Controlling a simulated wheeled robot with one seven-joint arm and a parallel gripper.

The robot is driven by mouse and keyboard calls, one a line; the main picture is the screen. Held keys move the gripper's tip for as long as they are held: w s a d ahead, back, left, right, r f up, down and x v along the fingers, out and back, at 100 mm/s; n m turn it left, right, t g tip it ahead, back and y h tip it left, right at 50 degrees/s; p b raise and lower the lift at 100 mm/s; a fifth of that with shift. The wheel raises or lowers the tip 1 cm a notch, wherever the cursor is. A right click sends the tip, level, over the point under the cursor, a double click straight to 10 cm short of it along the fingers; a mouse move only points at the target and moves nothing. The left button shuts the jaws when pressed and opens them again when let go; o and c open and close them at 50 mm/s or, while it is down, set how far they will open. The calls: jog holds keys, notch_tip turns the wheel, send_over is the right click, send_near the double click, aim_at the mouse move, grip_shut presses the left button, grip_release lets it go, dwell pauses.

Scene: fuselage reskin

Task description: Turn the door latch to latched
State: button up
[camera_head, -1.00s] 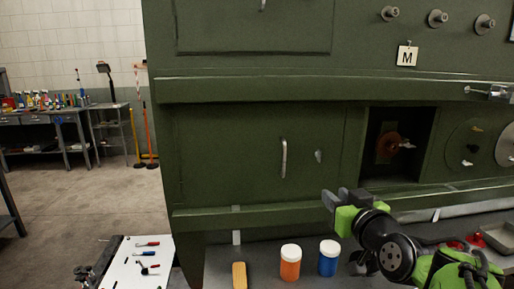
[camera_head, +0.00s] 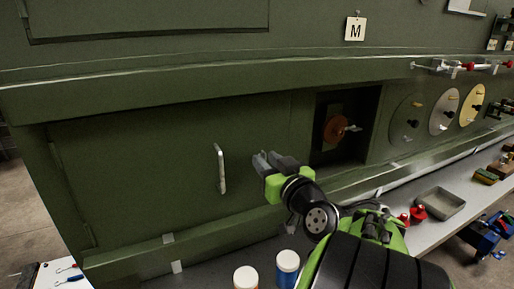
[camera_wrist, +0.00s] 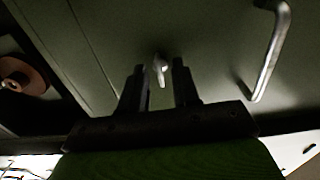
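The green door (camera_head: 130,165) is closed flush in the green fuselage wall and carries a pale bar handle (camera_head: 221,168). In the head view the door latch is hidden behind my gripper (camera_head: 272,162). In the wrist view the small metal latch (camera_wrist: 160,69) shows on the panel, its lever pointing down in the picture. My gripper (camera_wrist: 160,72) is open, with the latch seen between its two dark fingertips. I cannot tell how far the tips are from the panel. The handle (camera_wrist: 273,50) also shows at the right of the wrist view.
A recess (camera_head: 352,112) with an orange disc (camera_head: 335,129) is right of the door. Round discs (camera_head: 444,115) follow further right. Below, the bench holds an orange bottle (camera_head: 246,277), a blue bottle (camera_head: 288,268) and a grey tray (camera_head: 440,203). A ledge (camera_head: 180,80) juts out above the door.

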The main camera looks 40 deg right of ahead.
jog(key=shift+w, duration=0.1)
jog(key=shift+s+r, duration=0.15)
jog(key=shift+s, duration=0.15)
jog(key=shift+c, duration=0.2)
jog(key=shift+w, duration=0.1)
grip_shut()
jog(key=shift+m, duration=0.3)
jog(key=m, duration=1.2)
jog(key=shift+d, duration=0.15)
jog(key=m, duration=0.5)
jog(key=shift+f+m, duration=0.2)
jog(key=shift+m, duration=0.1)
